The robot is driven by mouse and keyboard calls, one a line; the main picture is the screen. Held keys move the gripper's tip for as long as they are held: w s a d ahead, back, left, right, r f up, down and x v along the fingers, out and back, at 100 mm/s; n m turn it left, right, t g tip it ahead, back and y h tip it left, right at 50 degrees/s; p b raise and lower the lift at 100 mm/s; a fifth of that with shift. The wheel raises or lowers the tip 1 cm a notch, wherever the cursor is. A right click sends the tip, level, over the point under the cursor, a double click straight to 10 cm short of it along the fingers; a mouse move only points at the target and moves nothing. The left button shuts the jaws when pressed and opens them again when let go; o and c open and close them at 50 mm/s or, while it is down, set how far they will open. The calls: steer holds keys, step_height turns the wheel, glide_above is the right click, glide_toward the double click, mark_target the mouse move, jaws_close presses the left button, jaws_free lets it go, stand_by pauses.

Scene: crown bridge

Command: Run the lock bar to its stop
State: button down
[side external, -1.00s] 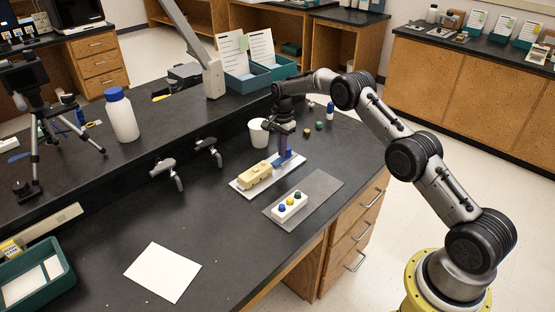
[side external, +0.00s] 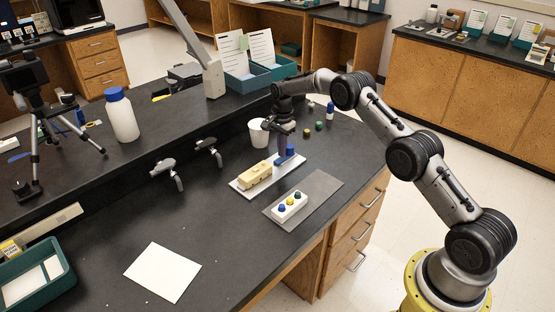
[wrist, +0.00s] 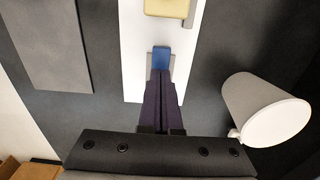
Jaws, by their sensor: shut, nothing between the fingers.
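A white base plate (side external: 243,187) lies on the dark bench, also in the wrist view (wrist: 132,60). A cream block (side external: 255,174) sits on it and shows at the top of the wrist view (wrist: 166,8). A small blue piece (side external: 290,149) is at the plate's other end, and in the wrist view a blue piece (wrist: 161,58) shows just ahead of my fingertips. I cannot tell for certain which part is the lock bar. My gripper (side external: 281,160) is shut and empty, pointing down at that end of the plate; its dark fingers (wrist: 159,76) are together. Contact with the blue piece is unclear.
A white cup (side external: 258,132) stands close beside my gripper, also in the wrist view (wrist: 262,108). A grey mat (side external: 318,187) holds a white box (side external: 290,208) with coloured buttons. Two taps line the raised ledge; the front bench is mostly clear.

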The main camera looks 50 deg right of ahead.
step_height(320, 180, up, 7)
stand_by(0.9)
steer(key=shift+a, duration=0.1)
